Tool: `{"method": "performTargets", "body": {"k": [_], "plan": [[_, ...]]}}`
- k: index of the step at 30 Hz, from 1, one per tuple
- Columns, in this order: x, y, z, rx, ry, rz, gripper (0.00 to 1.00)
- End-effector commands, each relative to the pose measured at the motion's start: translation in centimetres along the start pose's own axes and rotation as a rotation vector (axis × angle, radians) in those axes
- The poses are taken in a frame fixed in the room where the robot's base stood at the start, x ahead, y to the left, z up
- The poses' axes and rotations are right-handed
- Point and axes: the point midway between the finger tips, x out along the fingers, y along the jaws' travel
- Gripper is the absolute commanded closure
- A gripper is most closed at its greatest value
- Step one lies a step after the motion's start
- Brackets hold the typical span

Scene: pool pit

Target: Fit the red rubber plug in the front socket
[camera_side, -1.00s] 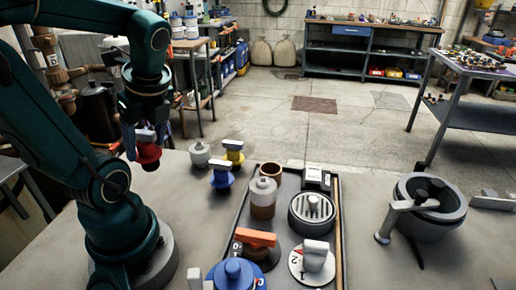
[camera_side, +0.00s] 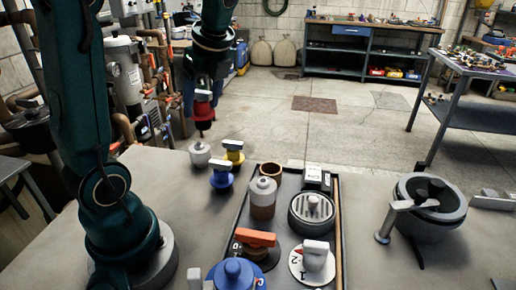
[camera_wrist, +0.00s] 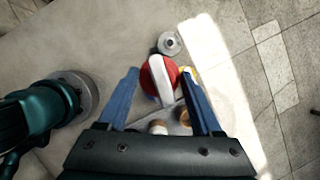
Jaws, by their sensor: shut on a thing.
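The red rubber plug (camera_side: 203,112) has a pale bar handle on top and a dark lower end. My gripper (camera_side: 202,94) is shut on the handle and holds the plug upright in the air, above and behind the small plugs. In the wrist view the plug (camera_wrist: 172,69) sits between the two blue fingers of my gripper (camera_wrist: 160,73). A dark tray (camera_side: 337,222) stands on the bench. An open brown round socket (camera_side: 270,170) is at its far end. A grey-topped plug (camera_side: 263,188) sits in a brown holder nearby. I cannot tell which is the front socket.
Grey (camera_side: 200,154), yellow (camera_side: 233,152) and blue (camera_side: 221,178) plugs stand left of the tray. On the tray are a round grilled drain (camera_side: 311,212), an orange-handled dial (camera_side: 256,242) and a white dial (camera_side: 312,262). A grey pot-like fitting (camera_side: 430,222) stands right.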

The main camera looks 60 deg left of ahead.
Motion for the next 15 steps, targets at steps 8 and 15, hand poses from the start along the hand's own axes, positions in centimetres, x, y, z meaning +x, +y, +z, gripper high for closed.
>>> {"method": "performTargets", "body": {"k": [8,15], "plan": [[-0.5,-7.6,-6.6,0.196,0.0,-0.077,0.9],[0.4,-9.2,-11.7,0.312,0.0,-0.127,0.9]]}}
